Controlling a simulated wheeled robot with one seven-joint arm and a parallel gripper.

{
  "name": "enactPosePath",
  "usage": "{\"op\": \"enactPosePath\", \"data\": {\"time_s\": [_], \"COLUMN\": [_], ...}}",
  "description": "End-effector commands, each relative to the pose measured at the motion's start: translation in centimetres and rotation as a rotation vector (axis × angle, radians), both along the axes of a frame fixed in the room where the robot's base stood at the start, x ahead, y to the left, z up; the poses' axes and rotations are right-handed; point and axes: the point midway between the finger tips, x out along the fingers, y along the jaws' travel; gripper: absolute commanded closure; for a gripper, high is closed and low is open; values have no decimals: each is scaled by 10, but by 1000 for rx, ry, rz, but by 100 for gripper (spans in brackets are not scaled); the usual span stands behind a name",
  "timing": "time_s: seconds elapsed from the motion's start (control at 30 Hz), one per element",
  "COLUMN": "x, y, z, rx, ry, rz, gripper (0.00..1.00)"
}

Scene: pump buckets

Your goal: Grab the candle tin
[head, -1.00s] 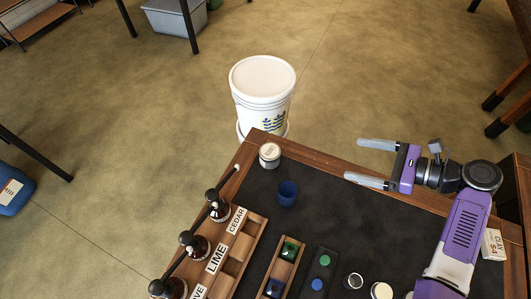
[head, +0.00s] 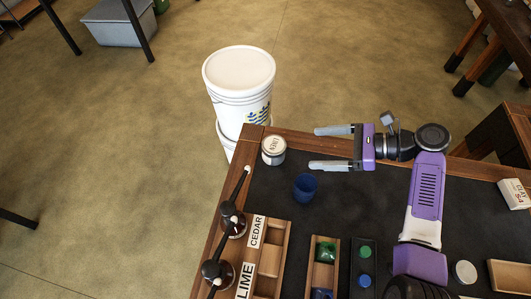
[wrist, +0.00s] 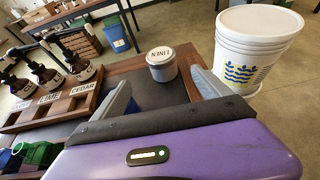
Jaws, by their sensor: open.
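The candle tin (head: 273,151) is a small round silver-grey tin with a pale lid, standing upright at the far left corner of the dark-topped table. In the wrist view the tin (wrist: 161,63) shows a lid lettered LINEN, beyond and between my fingers. My gripper (head: 322,149) is open and empty, with its two grey fingers pointing left toward the tin. The fingertips are apart from the tin, a short gap to its right. In the wrist view my gripper (wrist: 160,85) has one finger on each side of the picture.
A blue cup (head: 305,187) stands just below the gap between tin and gripper. Dark pump bottles (head: 232,222) stand by a wooden rack (head: 268,255) with name labels. A white bucket (head: 239,75) stands beyond the table corner. The mat's middle (head: 345,210) is clear.

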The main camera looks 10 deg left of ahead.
Motion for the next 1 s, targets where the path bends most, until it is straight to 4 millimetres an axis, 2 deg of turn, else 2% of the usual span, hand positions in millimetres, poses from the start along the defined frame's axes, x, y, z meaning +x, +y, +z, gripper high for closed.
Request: {"op": "enactPosePath", "data": {"time_s": [0.03,0.17,0.43,0.77,1.0], "x": [0,0,3,6,11], "y": [0,6,47,71,100], "z": [-8,-13,-29,-41,-58], "rx": [0,0,0,-1,0], "ry": [0,0,1,1,1], "rz": [0,1,3,3,2], "gripper": [13,13,13,13,13]}}
